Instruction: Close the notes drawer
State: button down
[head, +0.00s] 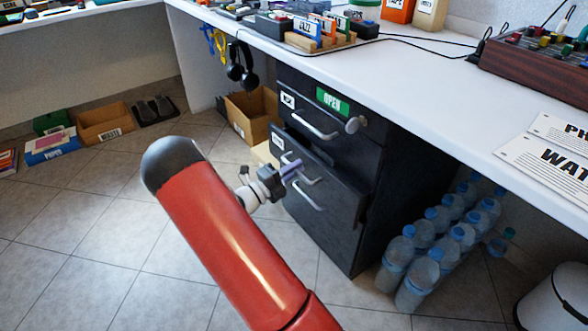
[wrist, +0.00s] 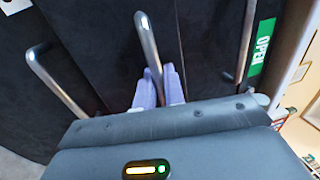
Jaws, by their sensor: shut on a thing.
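A black drawer cabinet (head: 340,235) stands under the white counter. A drawer front (head: 330,182) below the top drawer sticks out from the cabinet. Its small label (head: 278,143) is too small to read, so I cannot tell whether it is the notes drawer. My gripper (head: 294,169) is at the middle bar handle (head: 312,181). In the wrist view my gripper's pale purple fingers (wrist: 159,88) are shut on this handle (wrist: 147,42), one on each side. A lower handle (head: 300,195) is below it and also shows in the wrist view (wrist: 60,82).
Several water bottles (head: 425,270) stand right of the cabinet. A cardboard box (head: 252,112) is behind it at left. The tiled floor (head: 150,270) in front is clear.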

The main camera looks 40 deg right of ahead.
aim_at(305, 164)
jog(key=shift+d+p, duration=0.9)
jog(key=shift+d, duration=1.3)
jog(key=c, duration=1.6)
grip_release()
jog(key=shift+d, duration=0.1)
jog(key=shift+c, duration=0.2)
jog(key=a+f, duration=0.1)
jog(key=a, duration=0.6)
jog(key=shift+a+f, duration=0.2)
jog(key=shift+a, duration=0.15)
